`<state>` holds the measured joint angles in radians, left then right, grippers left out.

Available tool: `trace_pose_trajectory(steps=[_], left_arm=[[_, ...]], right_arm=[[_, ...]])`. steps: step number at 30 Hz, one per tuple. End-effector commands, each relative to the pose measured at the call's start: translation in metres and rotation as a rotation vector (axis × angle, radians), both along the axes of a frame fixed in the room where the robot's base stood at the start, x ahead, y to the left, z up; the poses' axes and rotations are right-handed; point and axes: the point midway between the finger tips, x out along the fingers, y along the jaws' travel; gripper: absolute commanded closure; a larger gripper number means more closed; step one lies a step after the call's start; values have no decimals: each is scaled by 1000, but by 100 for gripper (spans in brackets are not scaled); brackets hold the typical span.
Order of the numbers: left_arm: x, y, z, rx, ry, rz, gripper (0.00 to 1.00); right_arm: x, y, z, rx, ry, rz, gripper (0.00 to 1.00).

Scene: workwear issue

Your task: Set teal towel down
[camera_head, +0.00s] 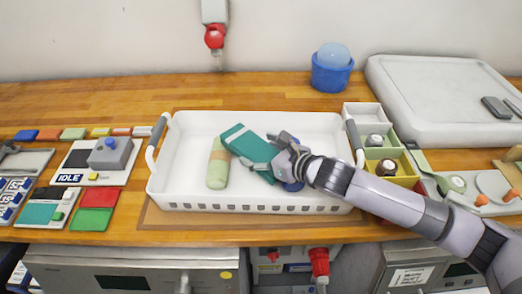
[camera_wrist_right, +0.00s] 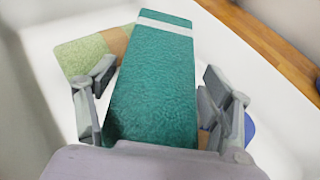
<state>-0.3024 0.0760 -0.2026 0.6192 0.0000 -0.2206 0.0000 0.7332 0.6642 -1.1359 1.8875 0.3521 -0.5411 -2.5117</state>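The teal towel (camera_head: 248,147) is a flat block with a pale stripe near one end. It lies slanted inside the white basket (camera_head: 160,186), beside a pale green roll with an orange band (camera_head: 217,168). My right gripper (camera_head: 277,157) reaches into the basket from the right, at the towel's right end. In the right wrist view the towel (camera_wrist_right: 155,85) lies between the two spread fingers of my right gripper (camera_wrist_right: 158,80), with narrow gaps at the fingertips. Whether it rests on the basket floor is hard to tell. My left gripper is out of view.
A blue item (camera_head: 293,186) in the basket is partly hidden under my right gripper. Upright grey handles (camera_head: 158,130) stand at the basket's ends. Small bins (camera_head: 362,113) stand close on the right. A blue tub (camera_head: 332,75) stands behind; the wood between is clear.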

Motion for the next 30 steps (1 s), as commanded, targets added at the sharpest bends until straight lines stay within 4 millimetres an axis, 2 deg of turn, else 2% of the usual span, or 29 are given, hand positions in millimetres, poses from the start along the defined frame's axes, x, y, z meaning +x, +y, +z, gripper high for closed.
trace_pose_trajectory(steps=[14, 30], left_arm=[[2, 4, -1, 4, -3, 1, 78], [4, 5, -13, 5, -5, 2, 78]], right_arm=[[-4, -5, 3, 0, -1, 0, 19], [-71, -68, 41, -3, -1, -1, 19]])
